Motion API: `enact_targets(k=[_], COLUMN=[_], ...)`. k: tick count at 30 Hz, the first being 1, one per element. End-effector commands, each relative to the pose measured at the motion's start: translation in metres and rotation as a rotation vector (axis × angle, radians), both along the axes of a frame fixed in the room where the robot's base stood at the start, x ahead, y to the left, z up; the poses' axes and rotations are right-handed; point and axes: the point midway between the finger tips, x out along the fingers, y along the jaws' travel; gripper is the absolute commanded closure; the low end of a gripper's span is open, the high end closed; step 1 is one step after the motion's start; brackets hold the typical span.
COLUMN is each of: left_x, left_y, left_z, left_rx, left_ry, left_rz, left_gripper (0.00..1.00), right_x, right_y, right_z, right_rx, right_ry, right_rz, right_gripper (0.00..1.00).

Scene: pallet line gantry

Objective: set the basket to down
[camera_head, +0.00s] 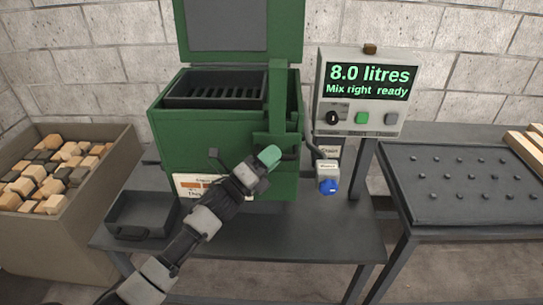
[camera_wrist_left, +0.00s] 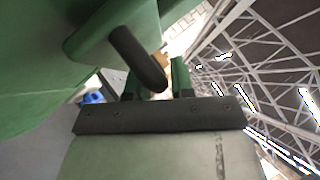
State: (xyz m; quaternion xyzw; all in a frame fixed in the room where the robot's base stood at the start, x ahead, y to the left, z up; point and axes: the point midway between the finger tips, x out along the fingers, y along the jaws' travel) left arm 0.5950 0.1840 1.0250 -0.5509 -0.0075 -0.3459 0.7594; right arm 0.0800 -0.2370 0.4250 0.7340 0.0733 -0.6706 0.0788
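A dark slatted basket (camera_head: 228,92) sits high in the opening of the green machine (camera_head: 225,135), under its raised lid (camera_head: 228,25). A green upright (camera_head: 277,90) with a bracket stands at the machine's front right, and a short black handle (camera_head: 291,156) sticks out there. My left gripper (camera_head: 268,158) is at this handle, partly hiding it. In the left wrist view the handle (camera_wrist_left: 138,58) reaches between the two fingers (camera_wrist_left: 157,88), which look apart; firm contact is not visible. My right gripper is not in view.
A display box (camera_head: 361,92) reads "8.0 litres, Mix right ready". A blue knob (camera_head: 328,186) hangs below it. An empty dark tray (camera_head: 142,215) stands on the bench (camera_head: 290,238). A bin (camera_head: 90,205) of blocks is left; a dark studded table (camera_head: 465,185) is right.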

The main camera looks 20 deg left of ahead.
Motion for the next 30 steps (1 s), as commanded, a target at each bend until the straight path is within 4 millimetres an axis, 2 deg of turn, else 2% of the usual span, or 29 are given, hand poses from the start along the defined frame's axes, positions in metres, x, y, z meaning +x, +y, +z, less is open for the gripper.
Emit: enact_targets(k=[1,4,14,20,30], left_x=[0.000,0.000,0.000,0.000,0.000], left_y=[0.000,0.000,0.000,0.000,0.000], left_z=[0.000,0.000,-0.005,-0.033,-0.096], left_rx=[0.000,0.000,0.000,-0.001,-0.001], left_ry=[0.000,0.000,0.001,0.004,0.003], left_rz=[0.000,0.000,0.000,0.000,-0.001], left_gripper=[0.85,1.00,1.00,1.00,1.00], right_x=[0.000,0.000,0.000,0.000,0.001], right_y=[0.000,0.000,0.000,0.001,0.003], right_z=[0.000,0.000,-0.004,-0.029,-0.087], right_rx=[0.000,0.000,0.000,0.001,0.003], right_ry=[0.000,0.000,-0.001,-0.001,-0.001], right_rz=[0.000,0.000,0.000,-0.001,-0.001], right_gripper=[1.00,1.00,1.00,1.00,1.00])
